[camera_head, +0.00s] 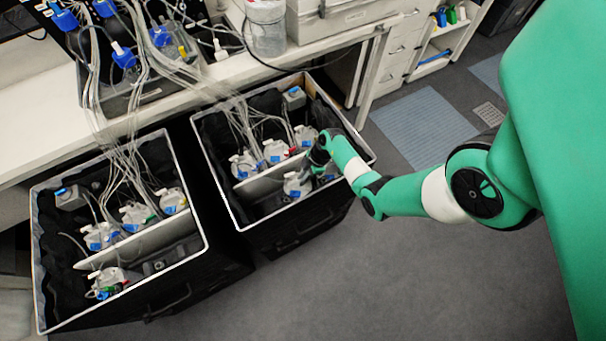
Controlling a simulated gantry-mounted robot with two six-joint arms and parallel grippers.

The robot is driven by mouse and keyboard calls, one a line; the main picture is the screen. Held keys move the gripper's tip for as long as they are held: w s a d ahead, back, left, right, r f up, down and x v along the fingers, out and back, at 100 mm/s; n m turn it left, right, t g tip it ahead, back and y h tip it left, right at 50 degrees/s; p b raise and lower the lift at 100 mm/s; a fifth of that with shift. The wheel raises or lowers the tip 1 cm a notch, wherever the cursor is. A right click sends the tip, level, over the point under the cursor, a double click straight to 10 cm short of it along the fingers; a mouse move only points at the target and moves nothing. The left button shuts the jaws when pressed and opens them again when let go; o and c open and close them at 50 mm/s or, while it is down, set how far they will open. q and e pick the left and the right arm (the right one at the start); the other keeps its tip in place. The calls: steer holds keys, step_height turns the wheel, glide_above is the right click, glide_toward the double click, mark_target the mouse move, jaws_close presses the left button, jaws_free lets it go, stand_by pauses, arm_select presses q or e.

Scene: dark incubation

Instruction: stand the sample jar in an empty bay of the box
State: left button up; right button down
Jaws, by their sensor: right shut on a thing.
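My right gripper (316,172) reaches into the right black box (226,199) from the right. It is shut on the sample jar (296,185), a whitish jar with a blue fitting, in the front part of that box. The jaws are small and partly hidden by my wrist. I cannot tell whether the jar touches the box floor. Behind a pale divider (271,181), three similar jars (275,151) with tubes stand in a row. The front part left of the held jar looks empty and dark. My left gripper is not in view.
A second black box (38,262) at left holds several tubed jars (136,215) and one jar (108,281) in its front part. Bundled tubes (140,75) hang from the bench (215,77) into both boxes. Drawers (402,48) stand behind; grey floor (400,280) is clear in front.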

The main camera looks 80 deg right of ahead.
steer(key=shift+f+b, duration=0.5)
steer(key=shift+f, duration=0.4)
steer(key=c, duration=0.8)
jaws_free()
step_height(320, 180, up, 9)
steer(key=p, duration=1)
steer(key=shift+r+p, duration=0.15)
steer(key=shift+p, duration=0.15)
